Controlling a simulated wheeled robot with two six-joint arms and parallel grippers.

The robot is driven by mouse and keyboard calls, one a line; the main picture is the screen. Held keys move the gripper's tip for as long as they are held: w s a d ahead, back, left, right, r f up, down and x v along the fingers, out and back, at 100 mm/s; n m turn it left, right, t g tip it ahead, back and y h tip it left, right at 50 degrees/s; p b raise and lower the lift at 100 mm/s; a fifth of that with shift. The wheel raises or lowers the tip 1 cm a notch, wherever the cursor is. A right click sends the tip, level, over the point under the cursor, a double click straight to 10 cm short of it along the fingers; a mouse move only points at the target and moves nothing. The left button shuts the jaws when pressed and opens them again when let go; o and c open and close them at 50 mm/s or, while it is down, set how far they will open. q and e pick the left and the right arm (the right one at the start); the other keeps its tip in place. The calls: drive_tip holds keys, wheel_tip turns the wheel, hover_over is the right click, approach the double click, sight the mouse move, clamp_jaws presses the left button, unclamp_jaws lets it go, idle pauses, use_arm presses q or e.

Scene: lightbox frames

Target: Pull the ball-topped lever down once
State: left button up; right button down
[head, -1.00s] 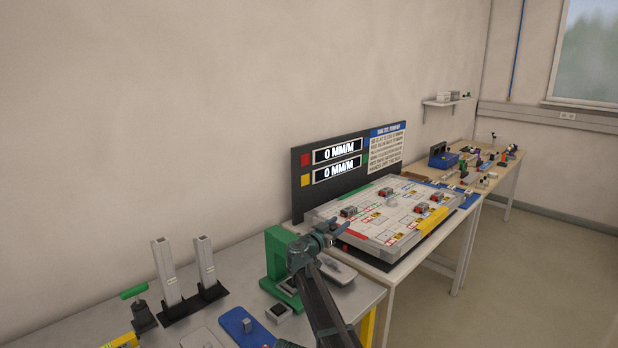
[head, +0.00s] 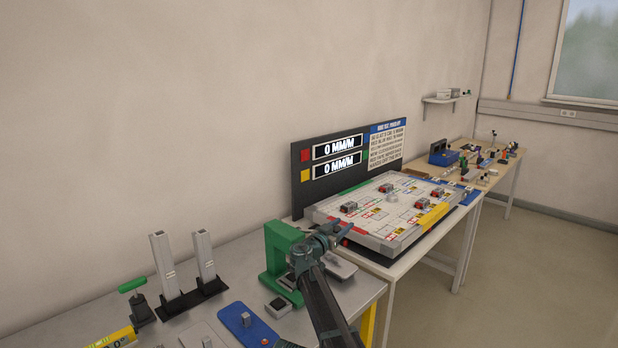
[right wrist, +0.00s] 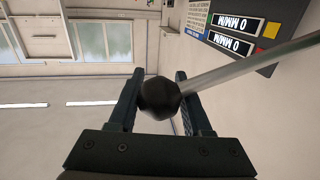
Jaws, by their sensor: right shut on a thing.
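The lever's black ball (right wrist: 160,97) sits between the two fingers of my right gripper (right wrist: 165,100), which is shut on it. The lever's grey metal rod (right wrist: 245,68) runs from the ball to the upper right in the right wrist view. In the head view my right gripper (head: 338,233) is beside and above the green press frame (head: 277,250); my own arm and gripper hide the ball there, and I cannot make out the rod. My left gripper is not in view.
A board with two displays (head: 337,160) stands behind a grey game table (head: 375,235). Two upright grey posts (head: 165,262) and a green-handled tool (head: 139,305) stand left of the press. A blue plate (head: 240,322) lies in front. The floor at the right is clear.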

drive_tip(key=f+b, duration=0.3)
drive_tip(key=f, duration=0.1)
drive_tip(key=shift+s+d+b, duration=0.1)
drive_tip(key=shift+s+b, duration=0.2)
drive_tip(key=shift+f, duration=0.15)
idle(0.3)
drive_tip(key=shift+f+b, duration=2.15)
drive_tip(key=shift+b, duration=0.1)
drive_tip(key=c, duration=1.2)
unclamp_jaws()
drive_tip(key=shift+f, duration=0.1)
drive_tip(key=shift+c, duration=0.2)
drive_tip(key=o, duration=0.5)
drive_tip(key=shift+w, duration=0.15)
drive_tip(key=shift+c, duration=0.2)
drive_tip(key=shift+o, duration=0.4)
drive_tip(key=shift+s+d, duration=0.1)
drive_tip(key=shift+s, duration=0.1)
drive_tip(key=shift+s, duration=0.15)
